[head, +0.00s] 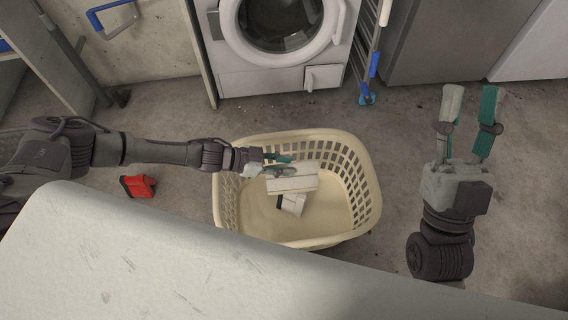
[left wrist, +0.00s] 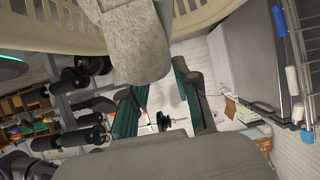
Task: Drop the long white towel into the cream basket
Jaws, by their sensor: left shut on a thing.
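The cream basket (head: 367,205) stands on the concrete floor in the middle of the head view; its slatted side also shows at the top of the left wrist view (left wrist: 205,20). My left gripper (head: 278,164) reaches in from the left over the basket and is shut on the long white towel (head: 300,181). The towel looks folded flat and is within the basket's outline from above; its height above the bottom is hard to tell. A smaller white piece with a dark part (head: 292,204) shows just below it. My right gripper (head: 471,92) is open and empty, right of the basket.
A red object (head: 138,186) lies on the floor left of the basket. A pale worn surface (head: 150,260) fills the lower left foreground. A washing machine (head: 270,75) and a rack with blue parts (head: 370,60) stand behind the basket. Floor right of the basket is clear.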

